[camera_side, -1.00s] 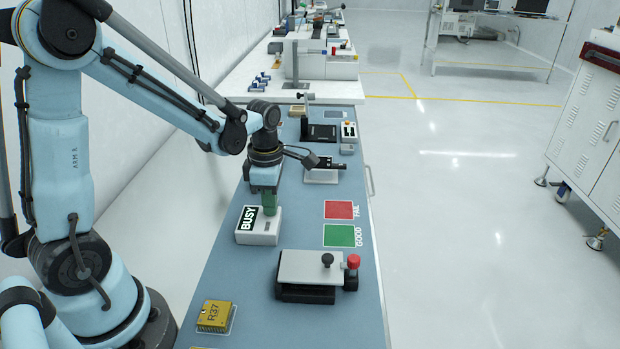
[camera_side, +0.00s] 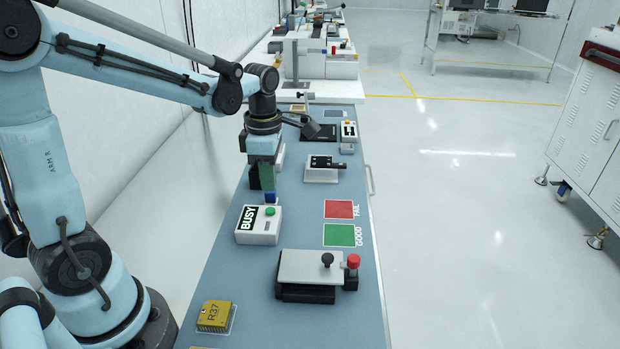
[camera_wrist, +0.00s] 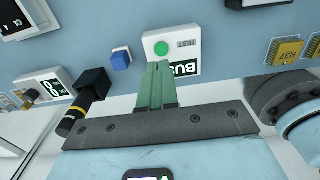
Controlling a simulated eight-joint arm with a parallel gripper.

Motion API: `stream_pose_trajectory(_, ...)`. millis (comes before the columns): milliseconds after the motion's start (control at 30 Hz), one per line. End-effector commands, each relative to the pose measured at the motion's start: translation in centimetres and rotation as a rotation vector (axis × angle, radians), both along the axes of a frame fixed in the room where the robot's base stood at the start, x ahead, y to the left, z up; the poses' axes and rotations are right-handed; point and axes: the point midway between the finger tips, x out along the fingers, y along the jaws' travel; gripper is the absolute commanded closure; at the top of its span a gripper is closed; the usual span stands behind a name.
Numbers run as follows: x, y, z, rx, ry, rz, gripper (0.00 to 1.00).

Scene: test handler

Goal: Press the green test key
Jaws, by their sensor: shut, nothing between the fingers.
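The test box (camera_side: 258,232) is white and stands on the blue bench, with a black and white panel reading BUSY. Its round green test key (camera_side: 270,211) is uncovered in the side view. In the wrist view the key (camera_wrist: 161,48) sits beside the printed word TEST, just beyond my fingertips. My gripper (camera_side: 268,188) points down with its green fingers shut and empty, above and a little behind the box, apart from the key. In the wrist view my gripper (camera_wrist: 158,66) overlaps part of the BUSY panel.
A blue block (camera_wrist: 121,58) is beside the box. Red FAIL (camera_side: 339,209) and green GOOD (camera_side: 340,235) pads lie right of it. A fixture with a grey plate (camera_side: 309,267) and a gold R37 chip (camera_side: 214,316) lie nearer.

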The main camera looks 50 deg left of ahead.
Motion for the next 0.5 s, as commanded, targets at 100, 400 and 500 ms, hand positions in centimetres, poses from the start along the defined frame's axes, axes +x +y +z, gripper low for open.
stream_pose_trajectory(100, 0.0, 0.0, 1.0, 0.0, 0.001, 0.001, 1.0)
stream_pose_trajectory(400, -0.1, 0.0, 1.7, 0.0, 0.003, 0.001, 1.0)
stream_pose_trajectory(500, -0.1, 0.0, 1.7, 0.0, 0.003, 0.001, 1.0)
